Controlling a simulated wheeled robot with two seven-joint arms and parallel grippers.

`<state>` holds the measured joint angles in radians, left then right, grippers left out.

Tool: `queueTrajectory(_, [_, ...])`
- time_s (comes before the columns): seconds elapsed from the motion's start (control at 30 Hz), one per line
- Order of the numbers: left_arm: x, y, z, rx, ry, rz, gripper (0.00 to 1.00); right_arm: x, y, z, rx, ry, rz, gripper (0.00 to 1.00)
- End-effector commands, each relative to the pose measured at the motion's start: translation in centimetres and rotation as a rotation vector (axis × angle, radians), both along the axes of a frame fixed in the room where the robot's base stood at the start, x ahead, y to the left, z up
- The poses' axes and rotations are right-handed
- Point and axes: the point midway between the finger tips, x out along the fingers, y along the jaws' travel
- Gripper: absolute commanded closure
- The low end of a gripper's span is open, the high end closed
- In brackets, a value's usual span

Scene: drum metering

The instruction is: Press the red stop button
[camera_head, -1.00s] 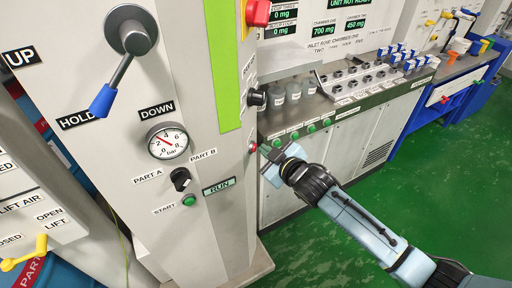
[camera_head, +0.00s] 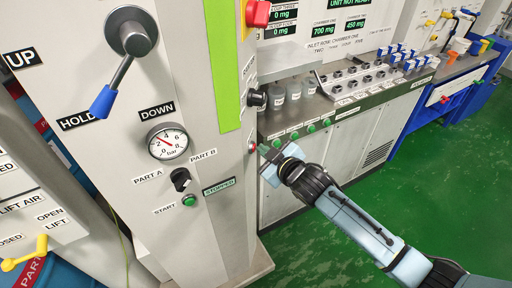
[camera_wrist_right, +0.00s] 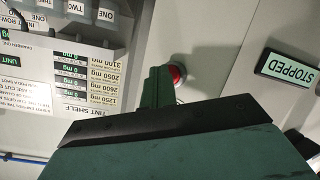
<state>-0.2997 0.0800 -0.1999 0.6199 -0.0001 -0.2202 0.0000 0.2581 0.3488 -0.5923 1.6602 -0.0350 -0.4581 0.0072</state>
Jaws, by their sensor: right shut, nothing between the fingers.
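The red stop button (camera_head: 252,148) is on the right-hand side face of the grey machine column (camera_head: 225,190), and it also shows in the right wrist view (camera_wrist_right: 177,75). My right gripper (camera_head: 264,150) is shut and empty, with its fingertips at the button. In the right wrist view the dark fingers (camera_wrist_right: 158,86) partly overlap the button's edge; I cannot tell whether they touch it. The small display (camera_head: 219,186) on the column's front reads STOPPED, and the right wrist view also shows it (camera_wrist_right: 290,68). My left gripper is not in view.
A black knob (camera_head: 256,98) and a larger red part on yellow (camera_head: 257,13) stick out of the column above the button. A green start button (camera_head: 190,200) is on its front. Green floor (camera_head: 430,190) is clear at right.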

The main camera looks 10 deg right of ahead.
Motion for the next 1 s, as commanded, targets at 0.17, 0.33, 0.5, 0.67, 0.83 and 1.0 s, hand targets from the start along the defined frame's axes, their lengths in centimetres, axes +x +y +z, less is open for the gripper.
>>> queueTrajectory(0.17, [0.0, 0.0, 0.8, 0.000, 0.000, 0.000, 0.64, -0.4, -0.8, 0.1, 0.001, 0.002, 0.000, 1.00])
queueTrajectory(0.33, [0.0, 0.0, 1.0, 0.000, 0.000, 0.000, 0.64, -0.7, -1.3, 0.1, 0.001, 0.000, 0.000, 1.00])
queueTrajectory(0.5, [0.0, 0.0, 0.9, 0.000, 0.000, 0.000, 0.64, -0.6, -1.3, 0.0, 0.001, 0.000, 0.000, 1.00])
queueTrajectory(0.67, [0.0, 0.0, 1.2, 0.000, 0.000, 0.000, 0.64, -0.8, -1.7, 0.1, -0.001, 0.002, -0.001, 1.00])
queueTrajectory(0.83, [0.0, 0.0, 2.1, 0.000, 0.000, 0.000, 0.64, -1.5, -3.2, 0.2, -0.001, 0.002, -0.001, 1.00])
queueTrajectory(1.0, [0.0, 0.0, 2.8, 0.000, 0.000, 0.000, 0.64, -2.2, -4.7, 0.1, -0.002, 0.002, -0.001, 1.00])
